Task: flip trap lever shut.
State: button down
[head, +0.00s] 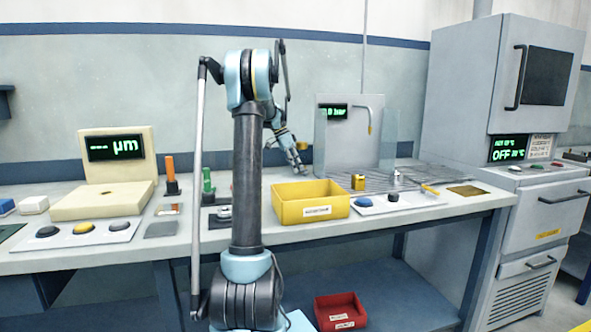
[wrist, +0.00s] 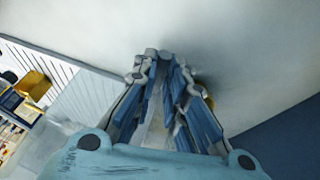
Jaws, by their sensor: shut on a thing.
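My gripper (head: 302,172) is at the back of the bench, left of the grey panel with the green display and behind the yellow bin. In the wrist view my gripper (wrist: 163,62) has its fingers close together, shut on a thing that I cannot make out. A small brass-coloured part (head: 303,146) shows right beside the gripper in the head view. A yellowish part (wrist: 211,102) shows beyond the right finger in the wrist view. I cannot tell the trap lever clearly in either view, nor whether it is open or shut.
The yellow bin (head: 310,209) stands in front of my gripper. A slatted rack (head: 420,181) lies to the right, before the oven (head: 500,110). Green and orange-handled tools stand to the left.

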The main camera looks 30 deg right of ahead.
jog(key=shift+w, duration=0.1)
jog(key=c, duration=1.6)
grip_release()
jog(key=shift+c, duration=0.2)
jog(key=shift+r, duration=0.1)
jog(key=v, duration=0.7)
jog(key=shift+w+a+r, duration=0.15)
jog(key=shift+a+r, duration=0.1)
jog(key=shift+r, duration=0.05)
